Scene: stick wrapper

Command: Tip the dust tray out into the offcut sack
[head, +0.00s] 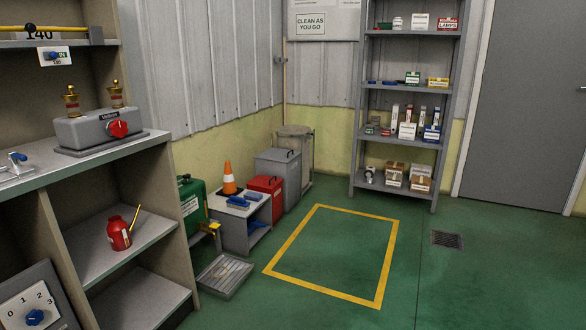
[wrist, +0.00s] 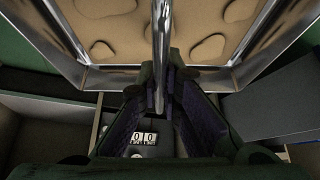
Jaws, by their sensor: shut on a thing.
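My gripper (wrist: 163,88) shows only in the wrist view, its dark fingers shut on the shiny metal handle (wrist: 160,40) of the dust tray. The tray has a bright metal rim (wrist: 68,48) and fills the top of that view. Tan dust (wrist: 115,25) with several rounded lumps lies inside it. The far part of the tray is cut off, so I cannot tell how level it is. I cannot pick out the offcut sack in either view.
A grey shelf unit (head: 80,235) stands close at left, with a red can (head: 119,233) on a shelf. A slatted grey tray (head: 226,275) lies on the floor beside a yellow-outlined rectangle (head: 382,275). Bins (head: 279,170) and a rack (head: 411,102) line the back. The middle floor is clear.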

